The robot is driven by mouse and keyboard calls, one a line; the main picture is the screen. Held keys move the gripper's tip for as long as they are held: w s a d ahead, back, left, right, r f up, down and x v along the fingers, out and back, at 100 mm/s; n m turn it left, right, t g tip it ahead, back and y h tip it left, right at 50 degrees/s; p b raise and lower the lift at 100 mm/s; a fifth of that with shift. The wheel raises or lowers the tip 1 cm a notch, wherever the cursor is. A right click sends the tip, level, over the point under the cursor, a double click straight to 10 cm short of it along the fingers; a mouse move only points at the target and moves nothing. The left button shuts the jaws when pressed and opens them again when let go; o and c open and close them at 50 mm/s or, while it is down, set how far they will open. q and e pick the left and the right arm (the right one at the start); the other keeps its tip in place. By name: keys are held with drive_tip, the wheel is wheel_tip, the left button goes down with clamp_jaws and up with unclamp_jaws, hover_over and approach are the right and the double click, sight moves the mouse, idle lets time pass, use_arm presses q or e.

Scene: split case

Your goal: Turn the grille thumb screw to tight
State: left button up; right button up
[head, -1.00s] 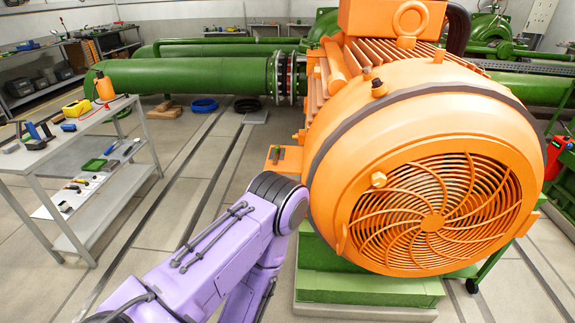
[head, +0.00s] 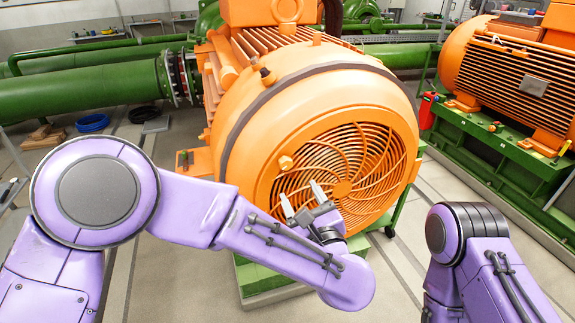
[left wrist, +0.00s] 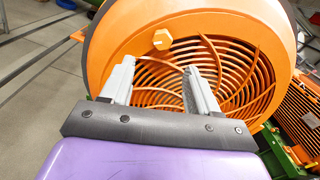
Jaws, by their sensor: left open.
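The orange motor (head: 265,120) has a round fan grille (head: 345,165) on its end. The thumb screw (head: 286,162) is a small orange knob at the grille's upper left rim. It also shows in the left wrist view (left wrist: 162,39), beyond the fingers and near the top. My left gripper (head: 302,198) is open and empty in front of the grille. In the head view its fingertips appear a little below and right of the screw, apart from it. In the left wrist view the two pale fingers (left wrist: 160,72) stand below the screw. My right gripper is out of view.
A second orange motor (head: 510,80) on a green base (head: 500,150) stands at the right. A thick green pipe (head: 90,90) runs behind at the left. Blue rings (head: 92,123) lie on the floor.

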sight(287, 165)
use_arm(q)
drive_tip(key=shift+n, duration=0.5)
drive_tip(key=p+x, duration=0.1)
drive_tip(key=x, duration=0.2)
drive_tip(key=p+x, duration=0.1)
drive_tip(key=x, duration=0.2)
drive_tip(key=r+p+x, duration=0.1)
drive_tip(key=p+x, duration=0.1)
drive_tip(key=x, duration=0.1)
drive_tip(key=shift+w+a, duration=0.1)
drive_tip(key=shift+w, duration=0.3)
drive_tip(key=shift+w+f, duration=0.15)
drive_tip(key=shift+w, duration=0.15)
drive_tip(key=c, duration=1)
